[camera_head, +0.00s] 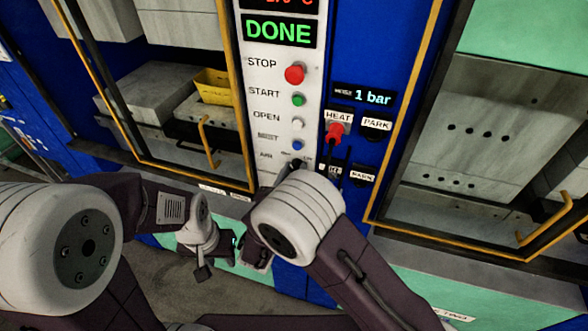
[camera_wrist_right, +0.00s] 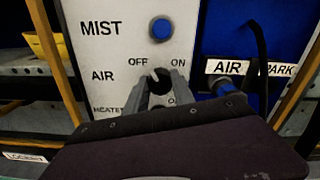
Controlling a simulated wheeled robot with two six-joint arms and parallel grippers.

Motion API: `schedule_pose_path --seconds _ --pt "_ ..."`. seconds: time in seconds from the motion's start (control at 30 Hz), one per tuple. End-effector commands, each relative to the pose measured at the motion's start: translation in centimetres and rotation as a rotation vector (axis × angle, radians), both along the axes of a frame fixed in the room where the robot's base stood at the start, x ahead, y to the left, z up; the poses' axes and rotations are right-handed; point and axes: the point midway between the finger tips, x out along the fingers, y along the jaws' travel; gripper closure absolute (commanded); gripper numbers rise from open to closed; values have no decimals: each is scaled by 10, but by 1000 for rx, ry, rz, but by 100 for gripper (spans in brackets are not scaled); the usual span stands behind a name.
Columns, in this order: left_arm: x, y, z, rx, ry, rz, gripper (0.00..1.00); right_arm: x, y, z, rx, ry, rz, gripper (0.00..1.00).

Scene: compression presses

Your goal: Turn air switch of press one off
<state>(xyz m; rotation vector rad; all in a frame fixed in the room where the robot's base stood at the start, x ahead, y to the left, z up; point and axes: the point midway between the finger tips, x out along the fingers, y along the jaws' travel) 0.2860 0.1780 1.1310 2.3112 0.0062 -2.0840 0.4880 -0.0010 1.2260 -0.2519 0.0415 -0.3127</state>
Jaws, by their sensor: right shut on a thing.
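The black round AIR switch (camera_wrist_right: 162,76) is on the white control panel in the right wrist view, with OFF printed to its upper left and ON to its upper right. A pale notch shows at its upper left, towards OFF. My right gripper (camera_wrist_right: 157,87) is shut on the switch, its two grey fingers on either side of it. In the head view the switch is mostly hidden behind my right gripper and wrist. My left gripper (camera_head: 204,268) hangs low in front of the press, away from the panel; its jaws are too unclear to read.
Above the switch are a blue MIST button (camera_wrist_right: 162,29), a white OPEN button (camera_head: 298,124), a green START button (camera_head: 298,99) and a red STOP button (camera_head: 295,74). A green DONE display (camera_head: 279,32) is lit. A red HEAT connector (camera_head: 336,131) and blue AIR connector (camera_wrist_right: 222,86) sit right.

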Motion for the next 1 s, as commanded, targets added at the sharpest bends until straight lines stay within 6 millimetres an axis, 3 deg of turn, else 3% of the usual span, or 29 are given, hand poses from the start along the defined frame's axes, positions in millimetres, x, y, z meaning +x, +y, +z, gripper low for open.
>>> schedule_pose_path --seconds 0.53,0.57,0.63,1.0 --pt "0 0 2 0 0 0 64 0 1 3 -23 0 1 100" --pt "0 0 2 0 0 0 64 0 1 3 -23 0 1 67" --pt "0 0 2 0 0 0 64 0 1 3 -23 1 1 48" --pt "0 0 -3 0 0 0 64 -6 3 -1 -22 4 3 48"
